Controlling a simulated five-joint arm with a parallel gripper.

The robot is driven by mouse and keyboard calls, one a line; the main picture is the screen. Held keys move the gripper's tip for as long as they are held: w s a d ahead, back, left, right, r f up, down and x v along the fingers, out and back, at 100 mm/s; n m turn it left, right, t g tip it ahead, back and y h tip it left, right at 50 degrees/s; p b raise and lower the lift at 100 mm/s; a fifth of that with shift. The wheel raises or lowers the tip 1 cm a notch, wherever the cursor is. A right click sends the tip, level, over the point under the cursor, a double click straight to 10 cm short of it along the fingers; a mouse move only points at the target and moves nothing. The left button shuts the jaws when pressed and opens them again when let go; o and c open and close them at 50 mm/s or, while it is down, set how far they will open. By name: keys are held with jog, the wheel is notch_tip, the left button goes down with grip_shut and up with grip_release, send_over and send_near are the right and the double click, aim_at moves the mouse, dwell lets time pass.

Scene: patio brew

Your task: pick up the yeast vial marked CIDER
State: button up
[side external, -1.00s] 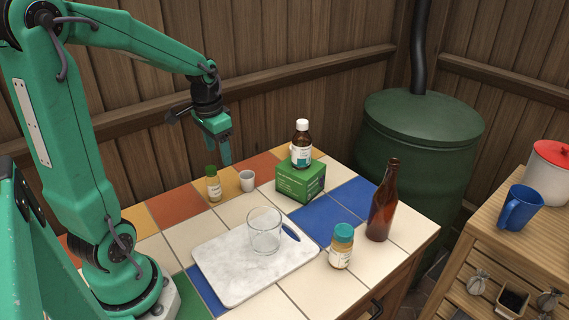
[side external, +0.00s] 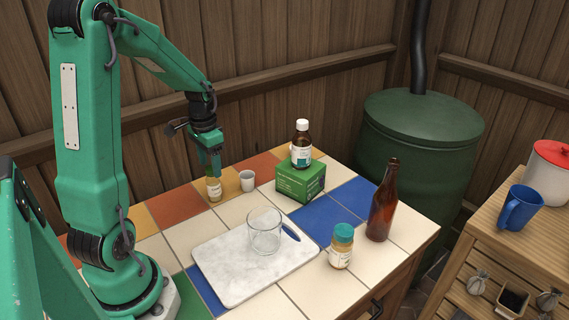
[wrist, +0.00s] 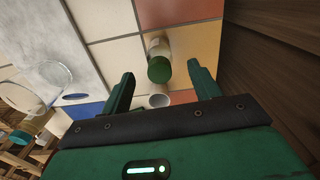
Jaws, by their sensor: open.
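A small vial (side external: 214,190) with a pale label stands upright on an orange-yellow tile near the back of the table; its label is too small to read. My gripper (side external: 211,172) is directly over the vial, pointing down, open and empty. In the wrist view, the cap lies just beyond and between my two spread fingertips (wrist: 161,78). I cannot tell whether a finger touches it.
A small white cup (side external: 247,181) stands close right of the vial. A green box (side external: 300,184) bears a brown bottle (side external: 301,145). A glass beaker (side external: 265,235) stands on a marble board (side external: 225,265). A teal-lidded jar (side external: 341,249) and tall brown bottle (side external: 381,205) stand farther right.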

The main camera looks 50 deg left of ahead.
aim_at(213, 184)
jog(key=shift+f, duration=2.65)
jog(key=shift+c, duration=0.4)
jog(key=c, duration=1)
